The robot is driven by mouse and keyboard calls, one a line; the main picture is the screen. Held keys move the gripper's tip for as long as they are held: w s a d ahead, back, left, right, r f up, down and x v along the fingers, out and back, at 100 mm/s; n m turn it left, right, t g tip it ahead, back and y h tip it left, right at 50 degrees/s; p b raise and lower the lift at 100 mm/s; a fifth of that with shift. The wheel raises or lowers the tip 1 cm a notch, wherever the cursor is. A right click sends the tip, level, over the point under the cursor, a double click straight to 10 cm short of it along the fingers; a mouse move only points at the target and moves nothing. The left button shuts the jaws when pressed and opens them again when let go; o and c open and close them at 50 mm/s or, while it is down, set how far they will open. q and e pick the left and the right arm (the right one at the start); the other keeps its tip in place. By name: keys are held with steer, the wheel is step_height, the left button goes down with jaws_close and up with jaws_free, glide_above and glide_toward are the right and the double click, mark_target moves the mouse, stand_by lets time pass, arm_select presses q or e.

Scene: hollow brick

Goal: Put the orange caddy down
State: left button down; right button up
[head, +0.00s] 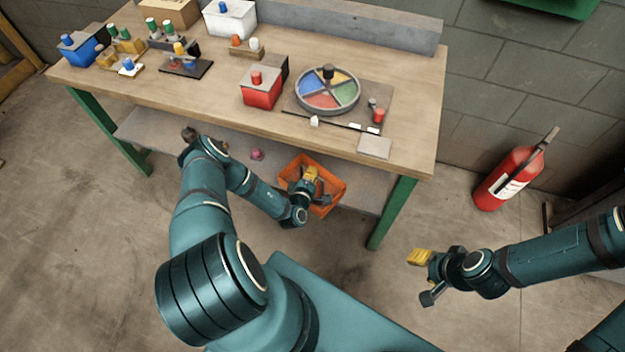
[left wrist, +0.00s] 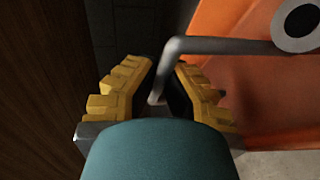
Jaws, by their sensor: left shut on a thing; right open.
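The orange caddy (head: 328,175) is an open box seen in the head view below the front edge of the workbench, near its right leg. My left gripper (head: 311,176) is at the caddy and partly covers it. In the left wrist view the yellow fingers of my left gripper (left wrist: 160,88) are around a grey bent handle bar (left wrist: 215,46), with the caddy's orange wall (left wrist: 265,95) beside it at the right. Whether the caddy's base touches anything is hidden. My right gripper (head: 424,278) is open and empty, away to the right over the floor.
The workbench (head: 215,80) carries a colored wheel (head: 328,92), a red box (head: 262,92), a blue box and several small parts. A grey lower shelf (head: 180,135) runs beneath it, with a small pink item (head: 257,154). A fire extinguisher (head: 510,178) stands right of the bench.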

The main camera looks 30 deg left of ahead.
arm_select(q)
steer(key=shift+f+b, duration=0.35)
steer(key=shift+f, duration=0.95)
steer(key=c, duration=1.1)
jaws_free()
steer(key=shift+c, duration=0.2)
